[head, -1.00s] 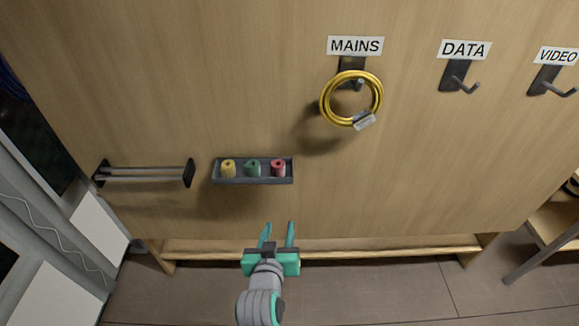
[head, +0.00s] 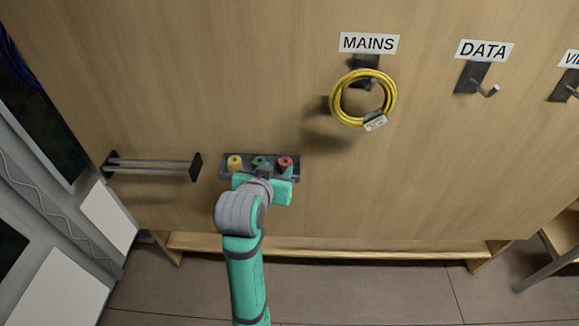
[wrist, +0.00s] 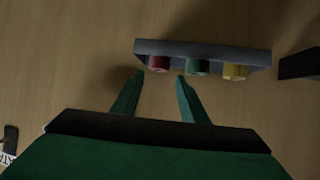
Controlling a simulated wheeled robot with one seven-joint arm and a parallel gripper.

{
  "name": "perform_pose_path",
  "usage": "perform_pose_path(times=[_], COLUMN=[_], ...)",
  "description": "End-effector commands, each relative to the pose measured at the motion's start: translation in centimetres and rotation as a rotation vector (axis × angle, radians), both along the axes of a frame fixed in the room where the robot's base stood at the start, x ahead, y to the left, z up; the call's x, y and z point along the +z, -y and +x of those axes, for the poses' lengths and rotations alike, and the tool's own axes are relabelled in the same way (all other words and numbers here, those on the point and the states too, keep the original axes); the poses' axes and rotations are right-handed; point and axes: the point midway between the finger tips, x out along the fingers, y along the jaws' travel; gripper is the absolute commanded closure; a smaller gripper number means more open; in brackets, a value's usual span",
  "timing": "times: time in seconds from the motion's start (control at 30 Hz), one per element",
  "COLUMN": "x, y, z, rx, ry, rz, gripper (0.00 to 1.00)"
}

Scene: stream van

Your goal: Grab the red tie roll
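The red tie roll (head: 285,163) stands at the right end of a small dark tray (head: 297,177) on the wooden panel. In the wrist view the red roll (wrist: 158,64) is at the left end of the tray (wrist: 205,48). My gripper (wrist: 158,80) is open, its two fingers apart and pointing at the tray, with the red roll just beyond and between the fingertips. Nothing is held. In the head view my gripper's body covers the fingers and part of the tray's front.
A green roll (head: 259,162) and a yellow roll (head: 235,162) share the tray, the green one close beside the red. A rail bracket (head: 152,165) is to the left. A yellow cable coil (head: 338,104) hangs on the MAINS hook. A wooden ledge (head: 370,247) runs below.

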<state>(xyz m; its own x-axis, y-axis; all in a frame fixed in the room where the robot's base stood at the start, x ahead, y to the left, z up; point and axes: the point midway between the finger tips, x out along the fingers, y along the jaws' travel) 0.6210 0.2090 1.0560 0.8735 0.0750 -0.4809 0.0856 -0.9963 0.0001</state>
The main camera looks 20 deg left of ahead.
Motion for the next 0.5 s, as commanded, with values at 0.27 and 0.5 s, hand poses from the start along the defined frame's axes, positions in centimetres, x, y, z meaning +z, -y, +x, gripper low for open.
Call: perform_pose_path(times=[0.27,0.5], x=[-1.2,-3.1], y=[-0.1,0.0], z=[2.1,4.4], rx=[0.0,0.0], ry=[0.0,-0.002], rz=[0.0,0.0], gripper=[0.6,0.6])
